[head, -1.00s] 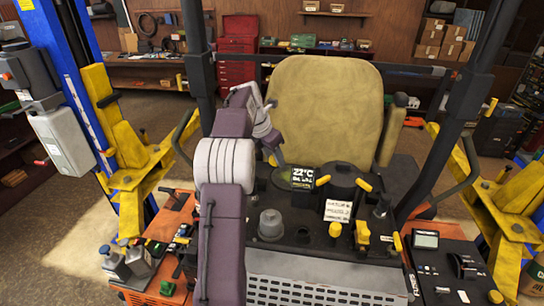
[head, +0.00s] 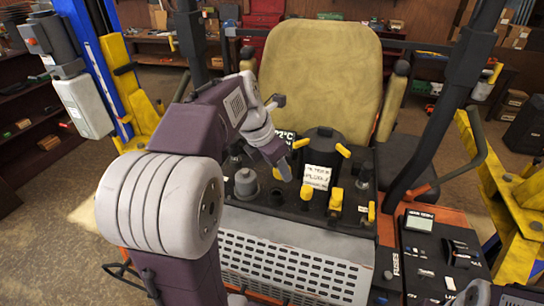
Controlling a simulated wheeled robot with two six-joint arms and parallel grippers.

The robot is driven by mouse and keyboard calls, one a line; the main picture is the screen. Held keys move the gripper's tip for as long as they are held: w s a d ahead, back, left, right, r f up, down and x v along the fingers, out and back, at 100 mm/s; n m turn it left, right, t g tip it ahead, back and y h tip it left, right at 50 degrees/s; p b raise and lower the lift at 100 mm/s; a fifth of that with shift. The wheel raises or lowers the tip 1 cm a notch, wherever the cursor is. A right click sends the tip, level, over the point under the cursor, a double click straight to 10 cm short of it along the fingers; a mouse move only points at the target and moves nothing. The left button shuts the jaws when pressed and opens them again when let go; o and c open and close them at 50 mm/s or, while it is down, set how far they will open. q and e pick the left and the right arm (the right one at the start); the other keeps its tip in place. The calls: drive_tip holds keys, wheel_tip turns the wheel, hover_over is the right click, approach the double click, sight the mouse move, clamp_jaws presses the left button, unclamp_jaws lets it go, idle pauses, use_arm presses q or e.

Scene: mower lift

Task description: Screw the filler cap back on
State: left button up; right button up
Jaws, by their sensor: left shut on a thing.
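My left gripper (head: 282,167) reaches down over the dark control console (head: 285,207) from the left, its fingers pointing down and to the right. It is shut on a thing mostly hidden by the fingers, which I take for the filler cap. A grey round fitting (head: 246,184) stands on the console, left of the gripper and apart from it. A black cylinder (head: 322,150) with yellow handles stands right of the gripper. I cannot tell for sure which opening is the filler neck. My right gripper is not in view.
The yellow seat (head: 322,80) stands behind the console. A white note (head: 317,177) and yellow levers (head: 336,199) are right of the gripper. A dark roll-bar post (head: 440,110) rises at the right. Yellow lift posts (head: 508,195) flank the mower.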

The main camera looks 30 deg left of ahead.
use_arm(q)
drive_tip(key=shift+w, duration=0.15)
drive_tip(key=a, duration=0.1)
drive_tip(key=f, duration=0.1)
drive_tip(key=a+b, duration=0.1)
drive_tip(key=shift+s+a+f, duration=0.25)
drive_tip(key=shift+s+a, duration=0.05)
drive_tip(key=f+b, duration=0.1)
drive_tip(key=d+f+b, duration=0.1)
drive_tip(key=f+b, duration=0.1)
drive_tip(key=b, duration=0.1)
drive_tip(key=shift+w+d+f, duration=0.1)
drive_tip(key=shift+d+f, duration=0.05)
drive_tip(key=shift+d, duration=0.15)
drive_tip(key=shift+w+f, duration=0.1)
drive_tip(key=shift+f, duration=0.1)
drive_tip(key=shift+a+f, duration=0.15)
drive_tip(key=shift+f, duration=0.05)
drive_tip(key=shift+a, duration=0.4)
drive_tip(key=shift+d, duration=0.35)
drive_tip(key=shift+a+f, duration=0.1)
drive_tip(key=shift+a, duration=0.15)
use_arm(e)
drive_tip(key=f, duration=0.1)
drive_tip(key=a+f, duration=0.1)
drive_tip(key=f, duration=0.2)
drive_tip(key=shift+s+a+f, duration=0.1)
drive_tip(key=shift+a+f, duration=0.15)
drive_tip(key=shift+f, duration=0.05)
